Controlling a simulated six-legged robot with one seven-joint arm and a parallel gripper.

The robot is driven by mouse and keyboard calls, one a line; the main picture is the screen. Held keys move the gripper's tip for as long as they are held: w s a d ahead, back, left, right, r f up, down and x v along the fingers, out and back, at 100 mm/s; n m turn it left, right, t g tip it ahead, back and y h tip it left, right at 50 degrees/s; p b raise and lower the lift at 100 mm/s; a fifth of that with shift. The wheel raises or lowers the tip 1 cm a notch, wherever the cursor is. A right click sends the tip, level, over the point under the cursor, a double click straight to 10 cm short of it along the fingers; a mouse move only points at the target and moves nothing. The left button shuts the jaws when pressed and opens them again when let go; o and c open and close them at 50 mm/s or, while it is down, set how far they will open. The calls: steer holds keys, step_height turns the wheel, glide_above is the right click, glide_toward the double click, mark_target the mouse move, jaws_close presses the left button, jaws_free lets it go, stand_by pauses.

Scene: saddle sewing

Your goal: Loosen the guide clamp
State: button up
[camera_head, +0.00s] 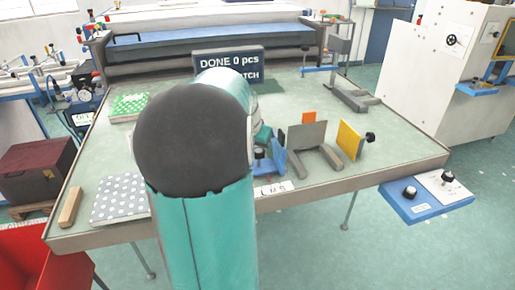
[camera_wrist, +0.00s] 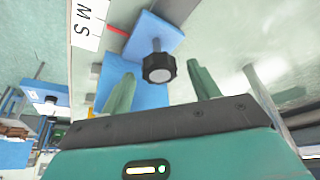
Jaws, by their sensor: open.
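The guide clamp appears to be the blue block (camera_wrist: 152,30) with a black ridged knob (camera_wrist: 159,68) on a metal stem, in the wrist view. A red pointer (camera_wrist: 118,30) sits beside it, by a white scale card (camera_wrist: 88,24) lettered M and S. My gripper (camera_wrist: 158,78) is open. Its two green fingers stand apart, one on each side of the knob in the picture; contact with it is not visible. In the head view the blue clamp (camera_head: 279,157) shows partly beside my arm, which hides its knob and most of my gripper.
A grey upright plate (camera_head: 307,136) and a yellow plate (camera_head: 349,140) with a black knob stand right of the clamp. Polka-dot fabric (camera_head: 120,199) and a wooden block (camera_head: 70,207) lie left.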

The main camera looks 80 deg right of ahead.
steer(key=c, duration=1)
steer(key=shift+n, duration=0.3)
steer(key=n+t, duration=0.1)
steer(key=n, duration=0.2)
steer(key=shift+s+t, duration=0.15)
steer(key=shift+t, duration=0.25)
steer(key=shift+s+d+n+t, duration=0.1)
steer(key=shift+n+t, duration=0.7)
steer(key=shift+n, duration=1.7)
